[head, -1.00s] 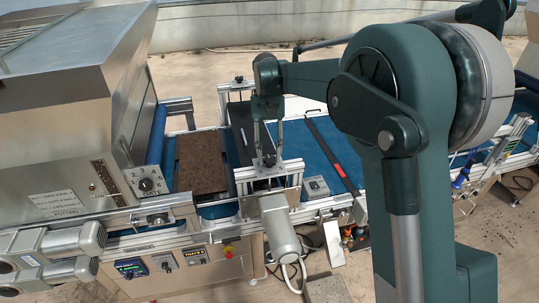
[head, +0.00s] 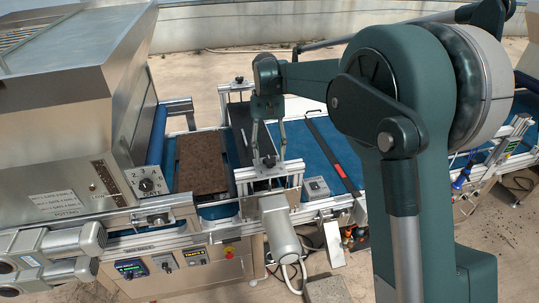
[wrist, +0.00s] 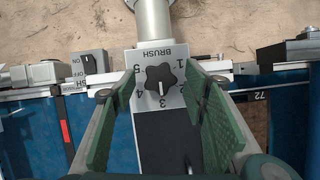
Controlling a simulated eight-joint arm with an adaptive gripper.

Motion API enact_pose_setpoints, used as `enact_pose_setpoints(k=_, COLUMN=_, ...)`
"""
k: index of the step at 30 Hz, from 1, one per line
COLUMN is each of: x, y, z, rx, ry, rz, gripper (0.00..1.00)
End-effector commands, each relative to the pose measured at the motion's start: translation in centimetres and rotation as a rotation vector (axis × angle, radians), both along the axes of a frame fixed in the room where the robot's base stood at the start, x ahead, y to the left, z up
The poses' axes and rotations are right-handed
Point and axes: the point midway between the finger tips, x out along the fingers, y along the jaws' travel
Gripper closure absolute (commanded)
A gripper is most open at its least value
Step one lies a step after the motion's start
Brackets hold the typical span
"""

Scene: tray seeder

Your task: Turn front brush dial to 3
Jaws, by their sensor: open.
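The brush dial (wrist: 159,79) is a black lobed knob on a light plate marked BRUSH, with numbers 1 to 5 around it. The lettering is upside down in the wrist view. The knob's white pointer mark faces down in the picture, at the 3. My gripper (wrist: 158,92) is open, with its green-padded fingers on either side of the dial and no visible hold on it. In the head view my gripper (head: 268,158) is over the crossbar assembly of the conveyor, and the dial cannot be made out there.
An ON/OFF switch box (wrist: 92,62) stands left of the dial in the wrist view. A grey cylindrical motor (head: 280,228) hangs at the conveyor's front. A brown soil-filled tray (head: 201,163) lies on the belt to the left, near another numbered dial (head: 147,185) on the hopper machine.

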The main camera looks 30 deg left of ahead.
Motion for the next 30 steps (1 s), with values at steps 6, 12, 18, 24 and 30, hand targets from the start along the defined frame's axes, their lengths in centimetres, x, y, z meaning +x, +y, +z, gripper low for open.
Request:
enact_pose_setpoints(k=6, x=0.4, y=0.3, z=1.2, rx=0.000, ry=0.000, rz=0.000, gripper=0.56)
enact_pose_setpoints(k=12, x=1.1, y=0.9, z=3.5, rx=0.000, ry=0.000, rz=0.000, gripper=0.56)
enact_pose_setpoints(k=18, x=2.1, y=1.6, z=6.3, rx=0.000, ry=0.000, rz=0.000, gripper=0.56)
enact_pose_setpoints(k=24, x=2.9, y=2.2, z=8.9, rx=0.000, ry=0.000, rz=0.000, gripper=0.56)
enact_pose_setpoints(k=30, x=3.5, y=2.6, z=10.4, rx=0.000, ry=0.000, rz=0.000, gripper=0.56)
